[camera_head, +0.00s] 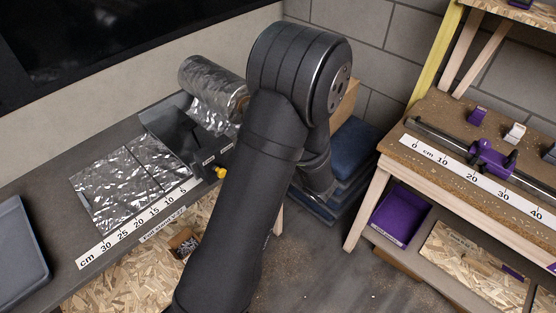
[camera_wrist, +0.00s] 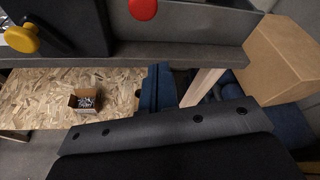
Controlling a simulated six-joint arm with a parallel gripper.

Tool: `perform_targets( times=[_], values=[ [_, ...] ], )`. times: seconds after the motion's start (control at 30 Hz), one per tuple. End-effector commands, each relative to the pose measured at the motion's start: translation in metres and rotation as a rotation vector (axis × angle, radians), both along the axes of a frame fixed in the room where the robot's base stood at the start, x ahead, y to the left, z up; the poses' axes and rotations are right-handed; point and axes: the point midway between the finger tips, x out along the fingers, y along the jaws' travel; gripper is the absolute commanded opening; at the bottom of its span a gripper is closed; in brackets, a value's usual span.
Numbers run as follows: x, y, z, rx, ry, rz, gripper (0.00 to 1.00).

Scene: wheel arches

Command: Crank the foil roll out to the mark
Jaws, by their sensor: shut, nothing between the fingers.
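The foil roll (camera_head: 205,88) sits in a dark holder (camera_head: 178,128) at the back right of the left bench. A crinkled foil sheet (camera_head: 125,180) lies flat on the bench, with its left edge near the 30 end of a white cm scale (camera_head: 150,217). A thin dark line crosses the sheet. A label (camera_head: 163,225) below the scale seems to begin "Pull about"; its number is too small to read surely. A yellow knob (camera_head: 221,172) shows at the holder's front, and in the wrist view (camera_wrist: 20,38). My arm hides what lies behind it; my gripper's fingers show in neither view.
A red button (camera_wrist: 143,9) is right of the knob. A grey tray (camera_head: 18,255) is at the far left. A small open box (camera_wrist: 86,101) sits below the bench. A cardboard box (camera_wrist: 272,60) and blue stack (camera_head: 350,160) stand right. Another workbench (camera_head: 450,125) is farther right.

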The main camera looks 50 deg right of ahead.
Motion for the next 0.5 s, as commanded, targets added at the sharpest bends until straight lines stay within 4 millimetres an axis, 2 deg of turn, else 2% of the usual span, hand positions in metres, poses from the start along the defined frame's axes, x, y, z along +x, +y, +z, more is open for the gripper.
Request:
perform_targets(
  times=[0.1, 0.2, 0.3, 0.5],
  values=[
    [0.025, -0.002, -0.008, 0.0, 0.0, 0.005, 0.0],
    [0.041, -0.004, -0.011, -0.002, 0.0, 0.003, 0.0],
    [0.038, 0.001, 0.004, -0.003, 0.0, 0.0, 0.0],
    [0.038, 0.008, 0.021, -0.002, -0.001, 0.001, 0.0]
  ],
)
